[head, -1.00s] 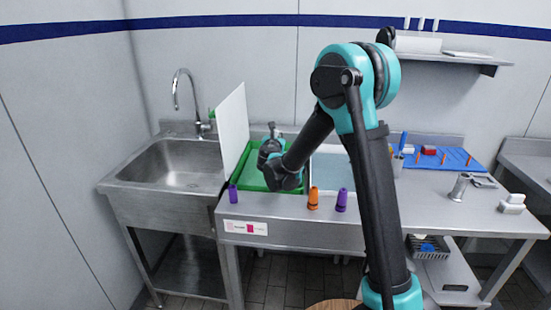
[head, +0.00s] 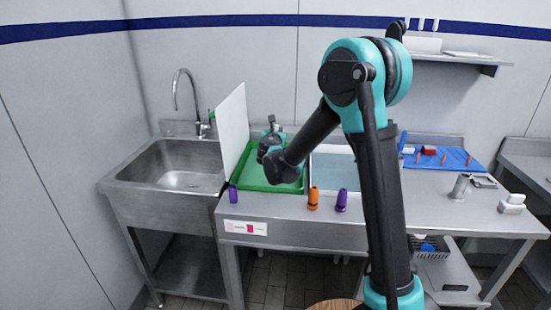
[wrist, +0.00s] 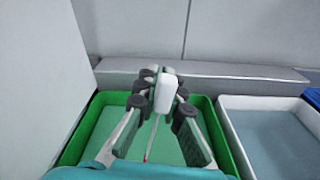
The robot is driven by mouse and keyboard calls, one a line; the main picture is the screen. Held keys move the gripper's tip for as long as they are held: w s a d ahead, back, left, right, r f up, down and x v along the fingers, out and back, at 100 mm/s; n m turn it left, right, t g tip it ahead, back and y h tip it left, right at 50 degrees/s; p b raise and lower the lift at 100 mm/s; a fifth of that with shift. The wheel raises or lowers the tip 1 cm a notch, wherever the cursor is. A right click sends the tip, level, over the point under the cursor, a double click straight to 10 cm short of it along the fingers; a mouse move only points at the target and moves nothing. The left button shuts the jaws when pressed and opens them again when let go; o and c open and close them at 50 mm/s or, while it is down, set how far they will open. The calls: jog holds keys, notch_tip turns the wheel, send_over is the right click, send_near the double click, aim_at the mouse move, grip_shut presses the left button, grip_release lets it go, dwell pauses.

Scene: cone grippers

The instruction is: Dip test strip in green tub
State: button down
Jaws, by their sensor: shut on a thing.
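The green tub (head: 248,181) stands behind the front edge of the counter, with a flat green surface inside; it also fills the middle of the wrist view (wrist: 222,140). My gripper (wrist: 153,84) is over this tub, shut on a small white piece (wrist: 164,94). A thin pale strip with a red tip (wrist: 147,157) hangs below the jaws, inside the tub's outline in the wrist view. I cannot tell whether its tip touches the green surface. In the head view my gripper (head: 272,127) shows small above the tub, and the strip cannot be made out.
A white upright panel (head: 232,128) stands along the tub's left side, beside the sink (head: 180,178). A white tub with bluish contents (head: 333,170) adjoins on the right. Purple and orange cones (head: 313,198) stand along the front edge. A blue mat (head: 455,158) lies farther right.

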jog(key=shift+r, duration=0.1)
dwell(0.4)
jog(key=shift+r, duration=1.95)
